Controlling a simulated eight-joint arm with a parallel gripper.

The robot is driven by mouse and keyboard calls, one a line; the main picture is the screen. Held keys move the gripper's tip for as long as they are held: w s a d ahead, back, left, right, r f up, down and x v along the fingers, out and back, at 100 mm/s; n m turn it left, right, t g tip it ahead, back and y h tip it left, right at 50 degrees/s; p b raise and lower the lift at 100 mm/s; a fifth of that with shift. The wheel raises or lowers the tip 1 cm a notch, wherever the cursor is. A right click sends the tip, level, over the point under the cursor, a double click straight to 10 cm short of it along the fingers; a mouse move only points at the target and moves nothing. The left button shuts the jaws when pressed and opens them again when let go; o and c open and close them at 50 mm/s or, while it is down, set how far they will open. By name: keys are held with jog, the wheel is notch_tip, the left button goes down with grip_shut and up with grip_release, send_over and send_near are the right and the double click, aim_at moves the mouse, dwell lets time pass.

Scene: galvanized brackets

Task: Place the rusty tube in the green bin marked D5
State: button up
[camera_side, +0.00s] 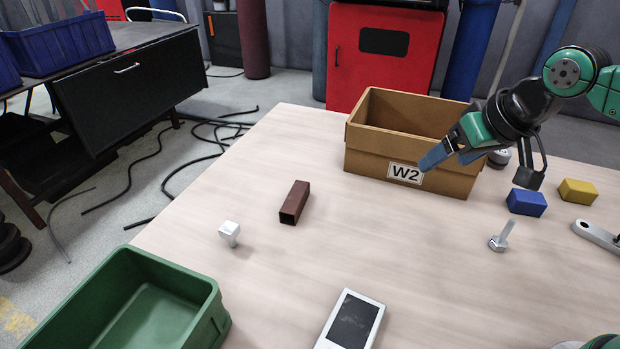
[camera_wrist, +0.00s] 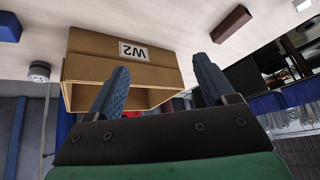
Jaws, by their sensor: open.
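The rusty tube (camera_side: 294,203) is a short, square, brown-red tube lying on the table left of centre in the side view. In the wrist view it (camera_wrist: 231,24) lies at the top, right of the box. The green bin (camera_side: 147,301) stands at the table's lower left corner in the side view, and its inside looks empty. No D5 mark shows on the faces in view. My gripper (camera_side: 436,158) is in front of the cardboard box, well to the right of the tube and above it. In the wrist view its two blue fingers (camera_wrist: 160,88) are apart with nothing between them.
A cardboard box (camera_side: 412,149) marked W2 stands at the back. A white-capped part (camera_side: 229,233) lies between tube and bin. A white handheld device (camera_side: 351,322), a bolt (camera_side: 502,237), blue block (camera_side: 526,202), yellow block (camera_side: 578,191) and metal link (camera_side: 598,237) also lie on the table.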

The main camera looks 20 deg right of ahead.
jog(key=w+a+r+m+g, duration=0.1)
jog(key=w+a+m+g, duration=0.1)
jog(key=w+a, duration=0.4)
jog(key=m+g, duration=0.4)
jog(key=m, duration=0.1)
send_over(288, 211)
notch_tip(288, 211, down, 10)
jog(key=shift+d+f, duration=0.15)
jog(key=shift+f, duration=3.15)
grip_shut()
